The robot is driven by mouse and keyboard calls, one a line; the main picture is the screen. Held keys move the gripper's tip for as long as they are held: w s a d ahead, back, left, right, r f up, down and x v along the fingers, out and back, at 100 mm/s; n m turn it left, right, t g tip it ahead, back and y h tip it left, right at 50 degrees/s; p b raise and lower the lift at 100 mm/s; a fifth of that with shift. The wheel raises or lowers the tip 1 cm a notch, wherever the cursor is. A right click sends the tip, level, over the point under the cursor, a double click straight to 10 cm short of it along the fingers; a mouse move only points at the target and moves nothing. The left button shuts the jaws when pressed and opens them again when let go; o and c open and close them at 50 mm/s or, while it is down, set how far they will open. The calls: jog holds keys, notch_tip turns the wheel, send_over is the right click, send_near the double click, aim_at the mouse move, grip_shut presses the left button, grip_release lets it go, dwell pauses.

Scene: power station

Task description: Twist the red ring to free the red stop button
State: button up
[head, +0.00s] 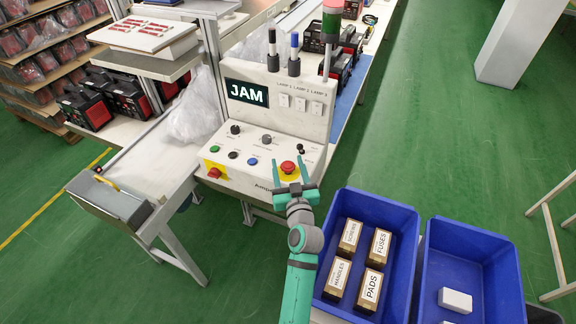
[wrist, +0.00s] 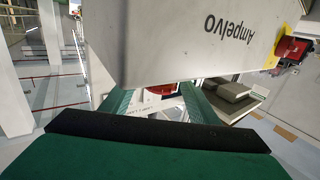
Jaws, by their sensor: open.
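The red stop button (head: 288,167) sits on a yellow plate on the sloped front of the white control panel (head: 262,180). Its red ring cannot be told apart from the button at this size. My gripper (head: 289,163) is open, with one green finger on each side of the button in the head view. In the wrist view the red of the button (wrist: 163,89) shows between the open fingers (wrist: 157,96), partly hidden by the panel's edge. I cannot tell whether the fingers touch it. The display (head: 247,92) reads JAM.
A red switch (head: 214,173) on yellow is at the panel's left, with several small knobs (head: 235,129) between. A conveyor (head: 145,165) is left.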

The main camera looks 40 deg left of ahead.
jog(key=shift+c, duration=0.3)
jog(key=c, duration=1)
jog(key=shift+a+m+t+h, duration=0.1)
jog(key=shift+m+t+h, duration=1.7)
jog(key=shift+h, duration=0.4)
jog(key=shift+m+t+h, duration=0.9)
jog(key=shift+m+h, duration=0.9)
jog(key=shift+h, duration=0.9)
jog(key=o, duration=1.1)
jog(key=shift+c, duration=0.2)
jog(key=s+d, duration=0.2)
jog(key=s, duration=0.8)
jog(key=shift+s+d, duration=0.15)
jog(key=shift+s, duration=0.15)
